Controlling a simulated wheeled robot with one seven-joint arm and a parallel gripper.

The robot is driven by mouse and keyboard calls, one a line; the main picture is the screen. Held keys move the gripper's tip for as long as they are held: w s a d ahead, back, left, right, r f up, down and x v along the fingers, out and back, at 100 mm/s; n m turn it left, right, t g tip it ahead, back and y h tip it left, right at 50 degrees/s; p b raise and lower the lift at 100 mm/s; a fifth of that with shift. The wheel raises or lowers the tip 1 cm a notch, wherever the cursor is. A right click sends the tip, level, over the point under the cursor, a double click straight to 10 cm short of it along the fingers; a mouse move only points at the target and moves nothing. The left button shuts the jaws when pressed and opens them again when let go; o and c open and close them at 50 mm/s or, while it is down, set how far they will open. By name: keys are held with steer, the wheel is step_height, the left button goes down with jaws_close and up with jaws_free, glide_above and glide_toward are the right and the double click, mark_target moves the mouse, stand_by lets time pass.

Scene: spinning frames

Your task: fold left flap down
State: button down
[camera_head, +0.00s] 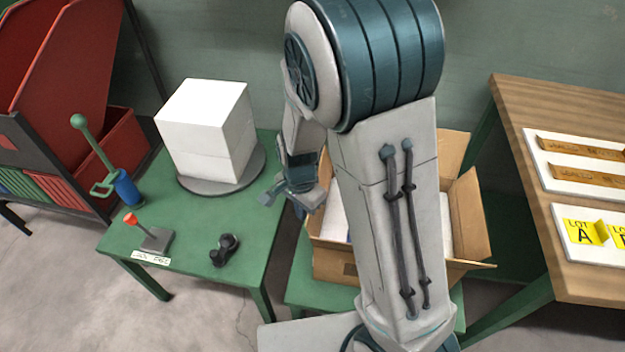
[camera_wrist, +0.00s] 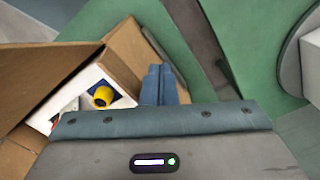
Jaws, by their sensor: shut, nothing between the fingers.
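The open cardboard box (camera_head: 335,266) stands on the low green stand, partly hidden behind my arm. In the head view, a flap at its right (camera_head: 468,216) leans outward and another stands up at the back. My arm hides much of the left side, so I cannot tell how the left flap lies. My gripper (camera_head: 283,196) is above the box's left edge, next to the green table. In the wrist view my fingers (camera_wrist: 158,85) are together and empty beside a brown flap (camera_wrist: 128,52). A larger flap (camera_wrist: 45,75) shows at the left there.
In the box, a white insert holds a yellow round part (camera_wrist: 103,95). A white block (camera_head: 207,135) on a grey turntable, a red-tipped lever (camera_head: 150,235) and a dark part (camera_head: 224,250) are on the green table (camera_head: 190,255). A wooden bench (camera_head: 570,240) stands at right.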

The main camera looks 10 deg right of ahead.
steer(key=shift+s+d+r+p, duration=0.25)
steer(key=shift+d+r, duration=0.1)
steer(key=shift+d, duration=0.3)
steer(key=shift+s+d+r+p, duration=0.1)
steer(key=shift+s+d+r, duration=0.15)
steer(key=shift+d, duration=0.4)
steer(key=shift+s+d+r+p, duration=0.2)
steer(key=shift+d+r, duration=0.2)
steer(key=shift+d, duration=0.35)
steer(key=shift+s+d+f+b, duration=0.2)
steer(key=shift+s+d+b, duration=0.05)
steer(key=shift+d, duration=0.35)
steer(key=shift+s+d+f+b, duration=0.2)
steer(key=shift+d+f+b, duration=0.1)
steer(key=shift+d, duration=0.3)
steer(key=shift+s+d+f+b, duration=0.15)
steer(key=shift+s+d+b, duration=0.1)
steer(key=shift+d, duration=0.35)
steer(key=shift+f, duration=0.15)
